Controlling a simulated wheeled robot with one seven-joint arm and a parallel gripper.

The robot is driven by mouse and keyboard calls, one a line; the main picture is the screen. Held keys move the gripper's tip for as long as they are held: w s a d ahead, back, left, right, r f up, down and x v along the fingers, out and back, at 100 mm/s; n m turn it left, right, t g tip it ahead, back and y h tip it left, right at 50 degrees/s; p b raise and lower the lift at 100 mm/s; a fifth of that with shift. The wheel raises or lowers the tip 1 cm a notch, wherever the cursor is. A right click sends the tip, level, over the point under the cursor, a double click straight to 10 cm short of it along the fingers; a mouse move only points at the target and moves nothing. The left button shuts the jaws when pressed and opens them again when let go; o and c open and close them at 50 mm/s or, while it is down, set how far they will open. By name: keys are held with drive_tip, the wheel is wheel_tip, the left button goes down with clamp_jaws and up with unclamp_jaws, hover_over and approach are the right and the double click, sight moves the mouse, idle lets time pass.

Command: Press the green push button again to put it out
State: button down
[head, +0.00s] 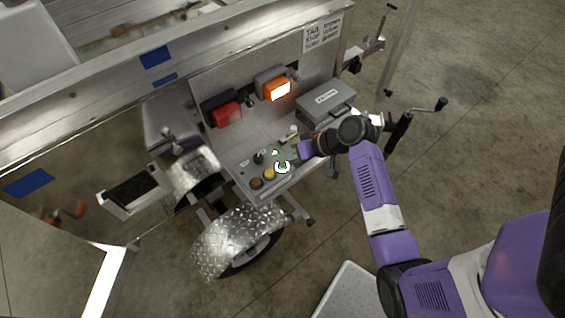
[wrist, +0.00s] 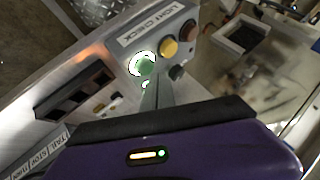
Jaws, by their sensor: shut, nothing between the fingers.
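The green push button (wrist: 145,67) sits on a grey control panel labelled "LIGHT CHECK" in the wrist view, with a bright white ring around it. In the head view the ringed green button (head: 283,168) is at the panel's near edge. My gripper (wrist: 158,80) is shut and empty, its fingertips close beside the green button; I cannot tell whether they touch it. In the head view my gripper (head: 289,158) reaches in from the right over the panel, and its tips are small and hard to make out.
A yellow button (wrist: 169,47) and a dark red button (wrist: 187,30) line up beyond the green one. A black knob (wrist: 177,72) is close by. An amber lamp (head: 279,91) glows above the panel beside a red lamp (head: 226,114). A grey box (head: 326,102) stands right.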

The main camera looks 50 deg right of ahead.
sight(286, 165)
idle(0.3)
drive_tip(key=shift+f, duration=0.45)
drive_tip(key=shift+f+b, duration=0.25)
drive_tip(key=shift+b, duration=0.1)
idle(0.4)
drive_tip(key=shift+r, duration=0.1)
drive_tip(key=shift+r+p, duration=0.65)
drive_tip(key=shift+p, duration=0.15)
wheel_tip(286, 165, up, 6)
drive_tip(key=p, duration=0.5)
drive_tip(key=shift+p, duration=0.35)
